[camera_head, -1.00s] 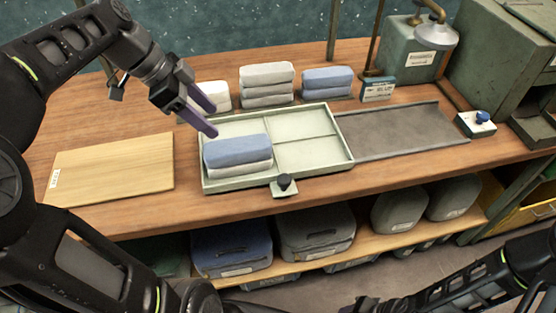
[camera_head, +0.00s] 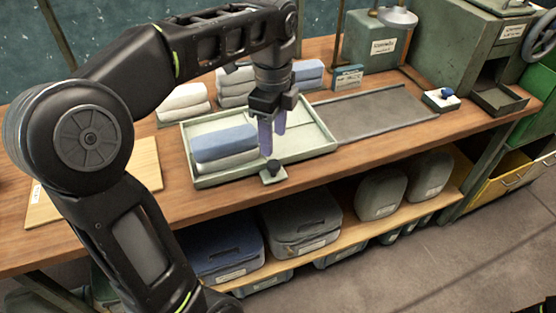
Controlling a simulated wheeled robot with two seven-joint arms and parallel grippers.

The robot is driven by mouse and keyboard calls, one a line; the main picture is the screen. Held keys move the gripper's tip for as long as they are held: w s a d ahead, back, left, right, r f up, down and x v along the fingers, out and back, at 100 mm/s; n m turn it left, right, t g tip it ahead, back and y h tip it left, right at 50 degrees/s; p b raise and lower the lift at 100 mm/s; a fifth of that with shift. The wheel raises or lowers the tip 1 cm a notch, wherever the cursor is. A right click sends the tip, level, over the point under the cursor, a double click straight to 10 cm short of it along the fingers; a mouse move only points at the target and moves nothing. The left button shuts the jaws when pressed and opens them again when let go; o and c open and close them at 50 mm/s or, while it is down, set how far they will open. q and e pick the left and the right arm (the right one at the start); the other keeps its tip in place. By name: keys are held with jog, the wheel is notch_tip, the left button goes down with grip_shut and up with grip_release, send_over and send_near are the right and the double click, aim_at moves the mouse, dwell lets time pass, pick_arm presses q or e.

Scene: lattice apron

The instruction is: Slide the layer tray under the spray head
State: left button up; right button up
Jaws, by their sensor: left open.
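The layer tray (camera_head: 312,152) is a pale green divided tray on the wooden bench. A blue folded cloth on a white one (camera_head: 224,143) lies in its left part. A black knob (camera_head: 273,167) on a small plate sticks out of the tray's front edge. My left gripper (camera_head: 272,144) points down just above and behind the knob, open and empty, its purple fingers apart. It hides part of the tray. The spray head (camera_head: 398,17) is a grey disc at the top, beyond the dark track (camera_head: 372,112) on the tray's right. My right gripper is out of view.
Folded stacks (camera_head: 184,101) stand behind the tray. A wooden board (camera_head: 95,183) lies at left. A white box with a blue button (camera_head: 441,99) sits right of the track. The track is clear. Bags (camera_head: 300,219) fill the lower shelf.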

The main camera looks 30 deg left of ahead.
aim_at(274, 163)
pick_arm(q)
jog(key=shift+s, duration=0.1)
jog(key=shift+f+b, duration=0.65)
jog(key=shift+f, duration=3.3)
grip_shut()
